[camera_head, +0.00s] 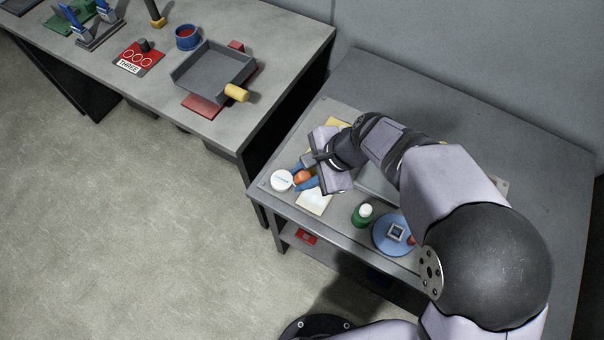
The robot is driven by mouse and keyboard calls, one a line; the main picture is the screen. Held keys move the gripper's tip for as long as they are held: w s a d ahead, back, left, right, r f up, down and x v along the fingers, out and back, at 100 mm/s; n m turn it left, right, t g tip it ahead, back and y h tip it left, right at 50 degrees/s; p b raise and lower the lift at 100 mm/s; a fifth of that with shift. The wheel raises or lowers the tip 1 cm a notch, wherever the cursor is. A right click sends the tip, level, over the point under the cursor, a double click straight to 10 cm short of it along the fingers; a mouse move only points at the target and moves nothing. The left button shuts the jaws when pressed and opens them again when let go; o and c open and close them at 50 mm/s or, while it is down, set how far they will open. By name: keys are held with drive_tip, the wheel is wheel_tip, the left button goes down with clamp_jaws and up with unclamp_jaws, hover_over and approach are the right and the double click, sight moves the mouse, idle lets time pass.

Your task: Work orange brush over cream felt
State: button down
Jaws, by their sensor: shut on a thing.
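The orange brush (303,178) shows as a small rounded orange shape between the blue fingers of my gripper (304,176), near the front left of the right-hand table. My gripper is shut on it. The cream felt (314,202) lies on the table just below the gripper in the picture, partly covered by the gripper body. The brush is beside or over the felt's upper left edge; I cannot tell whether it touches the felt. The brush's lower side is hidden.
A white round container (281,180) stands close left of the gripper. A green bottle with a white cap (362,215) and a blue disc (384,245) stand to the right. My arm hides much of the table. The left-hand table holds a grey tray (213,72).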

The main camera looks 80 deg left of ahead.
drive_tip(key=shift+r+p, duration=0.15)
drive_tip(key=shift+p, duration=0.25)
drive_tip(key=shift+r+p, duration=0.35)
drive_tip(key=shift+p, duration=0.6)
drive_tip(key=shift+r+p, duration=0.2)
drive_tip(key=shift+p, duration=0.7)
drive_tip(key=shift+f, duration=0.15)
